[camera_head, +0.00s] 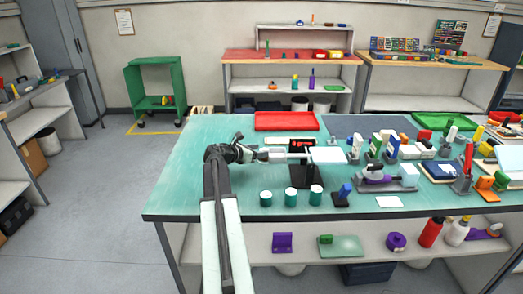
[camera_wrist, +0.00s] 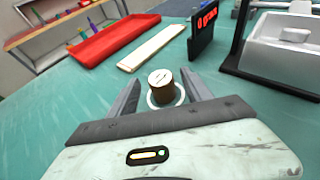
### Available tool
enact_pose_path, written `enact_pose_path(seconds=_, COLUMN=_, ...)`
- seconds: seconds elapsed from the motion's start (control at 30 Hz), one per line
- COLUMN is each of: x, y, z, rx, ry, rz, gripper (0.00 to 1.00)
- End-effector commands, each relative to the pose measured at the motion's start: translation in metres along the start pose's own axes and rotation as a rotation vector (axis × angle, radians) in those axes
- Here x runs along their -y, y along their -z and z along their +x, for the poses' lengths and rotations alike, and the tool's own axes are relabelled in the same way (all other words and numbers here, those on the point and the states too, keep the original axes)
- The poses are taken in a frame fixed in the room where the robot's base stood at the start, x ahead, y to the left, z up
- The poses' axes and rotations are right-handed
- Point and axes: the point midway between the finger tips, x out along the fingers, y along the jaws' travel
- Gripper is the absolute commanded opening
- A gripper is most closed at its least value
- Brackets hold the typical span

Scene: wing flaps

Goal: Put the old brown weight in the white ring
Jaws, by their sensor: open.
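The old brown weight (camera_wrist: 160,90), a short cylinder with a pale marked top, stands upright in the wrist view. The white ring (camera_wrist: 152,103) shows around its base on the green table, and the weight appears to stand inside it. My gripper (camera_wrist: 161,77) is open, with one finger on each side of the weight and a visible gap to each. In the head view my gripper (camera_head: 268,155) is low over the table, left of the scale. I cannot make out the weight or ring there.
Several teal cups (camera_head: 291,198) stand near the table's front. The table's left side is clear.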

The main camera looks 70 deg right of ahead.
Motion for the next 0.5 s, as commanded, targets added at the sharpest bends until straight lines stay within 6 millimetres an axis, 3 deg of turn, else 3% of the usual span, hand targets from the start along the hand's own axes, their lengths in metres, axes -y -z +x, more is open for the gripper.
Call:
enact_pose_path(seconds=0.1, x=0.002, y=-0.004, z=-0.035, rx=0.0, ry=-0.003, rz=-0.001, gripper=0.58)
enact_pose_path(seconds=0.3, x=0.001, y=-0.003, z=-0.081, rx=0.0, ry=-0.003, rz=0.0, gripper=0.58)
enact_pose_path(seconds=0.5, x=0.0, y=-0.001, z=-0.102, rx=0.0, ry=-0.001, rz=-0.001, gripper=0.58)
